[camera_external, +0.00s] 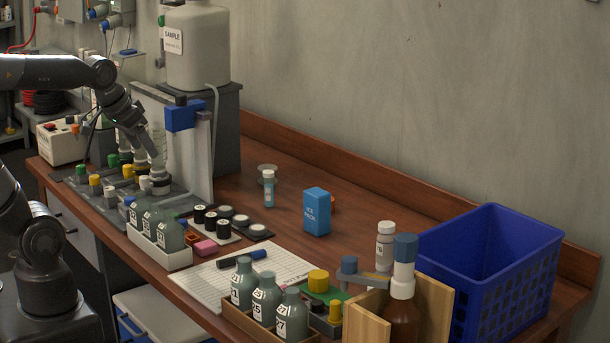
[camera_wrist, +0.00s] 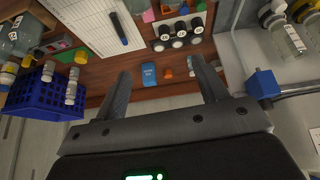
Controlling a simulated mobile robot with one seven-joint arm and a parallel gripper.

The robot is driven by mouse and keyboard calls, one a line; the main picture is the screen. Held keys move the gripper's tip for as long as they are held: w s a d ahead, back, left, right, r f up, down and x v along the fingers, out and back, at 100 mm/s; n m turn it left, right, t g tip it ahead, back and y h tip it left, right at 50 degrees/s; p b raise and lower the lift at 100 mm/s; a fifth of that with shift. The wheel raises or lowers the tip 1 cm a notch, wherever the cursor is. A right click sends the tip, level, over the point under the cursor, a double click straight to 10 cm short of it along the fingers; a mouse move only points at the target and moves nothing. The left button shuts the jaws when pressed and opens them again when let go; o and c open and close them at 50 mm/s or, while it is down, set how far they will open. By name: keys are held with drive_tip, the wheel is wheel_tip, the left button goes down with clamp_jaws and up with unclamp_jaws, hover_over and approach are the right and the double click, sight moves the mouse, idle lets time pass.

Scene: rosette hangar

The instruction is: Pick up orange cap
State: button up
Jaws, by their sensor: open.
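The orange cap is a small orange piece (camera_external: 333,203) mostly hidden behind the blue ice pack (camera_external: 317,211) in the external view. In the wrist view the orange cap (camera_wrist: 168,72) lies on the wooden bench, just right of the ice pack (camera_wrist: 149,74) and left of a small vial (camera_wrist: 191,66). My gripper (camera_wrist: 161,70) is open, with its two fingers spread wide on either side of the cap and ice pack in the picture. Nothing is between the fingers at their own height.
The capped vial (camera_external: 268,188) stands left of the ice pack. A blue basket (camera_external: 505,265) is at the right end of the bench (camera_external: 370,235). A blue clamp (camera_external: 185,115) on a stand rises at the left. Dark-sided jars (camera_external: 211,219), a clipboard sheet (camera_external: 205,285) and bottles fill the front.

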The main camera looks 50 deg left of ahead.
drive_tip(key=w+d+f+n, duration=0.1)
drive_tip(key=w+f, duration=0.1)
drive_tip(key=w, duration=2.3)
drive_tip(key=shift+n+y, duration=0.4)
drive_tip(key=shift+y, duration=0.2)
drive_tip(key=w+d+f, duration=0.1)
drive_tip(key=w+f, duration=0.6)
drive_tip(key=w, duration=0.1)
drive_tip(key=w+d+f, duration=0.1)
drive_tip(key=w+f, duration=0.5)
drive_tip(key=w, duration=0.1)
drive_tip(key=w+d+f, duration=0.2)
drive_tip(key=w+f, duration=0.5)
drive_tip(key=w, duration=0.1)
drive_tip(key=shift+w+f, duration=0.3)
drive_tip(key=shift+w+a+r+x, duration=0.1)
drive_tip(key=shift+a+x, duration=0.05)
drive_tip(key=shift+x, duration=0.7)
drive_tip(key=shift+w+a+r+x, duration=0.1)
drive_tip(key=shift+a+x, duration=0.05)
drive_tip(key=shift+x, duration=0.75)
drive_tip(key=shift+w+a+x, duration=0.1)
drive_tip(key=shift+a+x, duration=0.1)
drive_tip(key=shift+x, duration=0.65)
drive_tip(key=c, duration=1)
